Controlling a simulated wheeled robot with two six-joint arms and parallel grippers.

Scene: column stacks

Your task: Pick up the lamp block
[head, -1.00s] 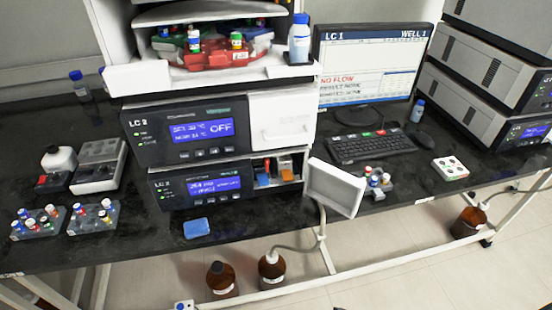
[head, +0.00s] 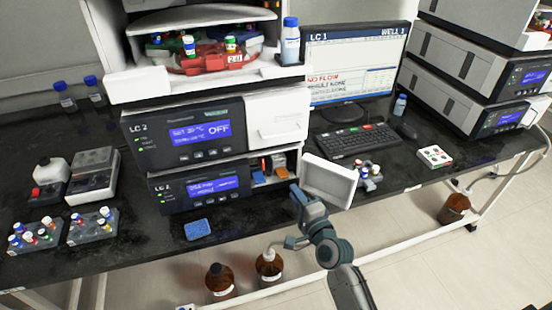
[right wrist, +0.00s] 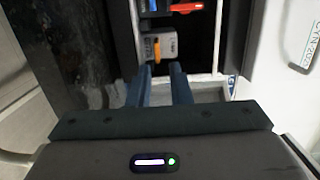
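A grey block (right wrist: 161,46) with a label and an orange tab sits in the open compartment of the lower LC 2 unit, and it looks like the lamp block. The gripper also shows in the head view (head: 296,193). My left gripper is not in view.
The open white door (head: 329,181) hangs just right of my right gripper. Red and blue parts (right wrist: 184,8) lie deeper in the compartment. A blue pad (head: 199,229) lies on the black bench in front. Brown bottles (head: 268,268) stand below the bench edge.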

